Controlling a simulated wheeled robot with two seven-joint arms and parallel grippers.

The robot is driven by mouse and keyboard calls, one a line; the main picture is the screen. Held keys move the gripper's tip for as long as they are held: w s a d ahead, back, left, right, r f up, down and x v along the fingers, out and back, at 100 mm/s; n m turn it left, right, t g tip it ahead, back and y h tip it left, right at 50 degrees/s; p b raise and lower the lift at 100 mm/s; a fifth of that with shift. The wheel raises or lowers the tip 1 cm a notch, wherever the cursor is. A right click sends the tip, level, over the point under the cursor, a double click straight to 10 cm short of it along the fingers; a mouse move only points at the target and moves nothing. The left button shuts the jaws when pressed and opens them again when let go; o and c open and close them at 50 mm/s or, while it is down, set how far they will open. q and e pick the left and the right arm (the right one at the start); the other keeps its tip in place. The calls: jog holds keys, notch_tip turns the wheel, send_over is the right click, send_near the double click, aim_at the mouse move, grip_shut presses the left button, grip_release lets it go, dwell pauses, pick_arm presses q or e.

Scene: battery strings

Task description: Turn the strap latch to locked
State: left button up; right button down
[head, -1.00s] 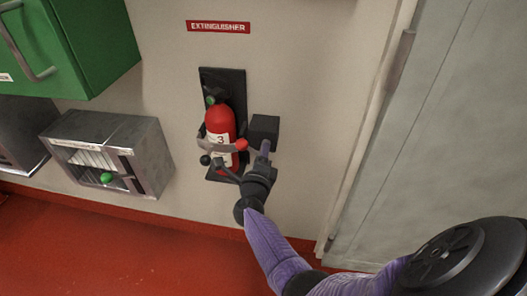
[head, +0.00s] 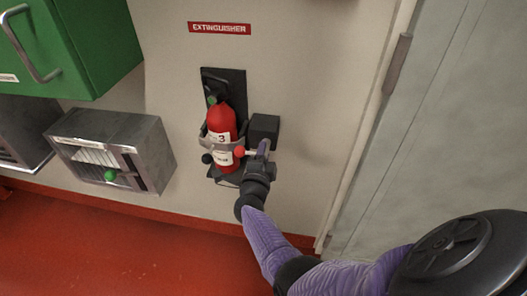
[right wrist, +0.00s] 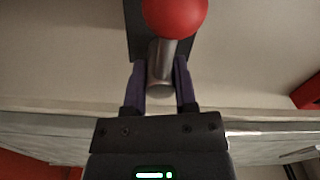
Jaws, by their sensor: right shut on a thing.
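The red fire extinguisher (head: 222,122), with white labels, stands upright on a dark wall bracket (head: 239,84). A grey strap (head: 206,139) passes around its lower half. The latch's red ball knob (head: 239,151) is at the strap's right side, and it fills the top of the right wrist view (right wrist: 175,14). My right gripper (head: 263,149) is beside the knob, to its right. In the right wrist view its purple fingers (right wrist: 160,88) are on both sides of a grey metal latch rod (right wrist: 160,65), shut on it. My left gripper is not in view.
A black ball (head: 207,158) is left of the extinguisher. A grey open-fronted box (head: 123,128) and a green cabinet (head: 100,45) are at left. A grey door panel (head: 445,110) is at right.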

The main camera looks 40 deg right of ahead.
dwell(0.3)
jog(key=shift+c, duration=2)
grip_release()
jog(key=shift+s+a, duration=0.15)
jog(key=shift+a, duration=0.2)
jog(key=p+v, duration=0.3)
jog(key=v, duration=0.6)
jog(key=shift+s+p, duration=0.15)
jog(key=shift+p, duration=0.2)
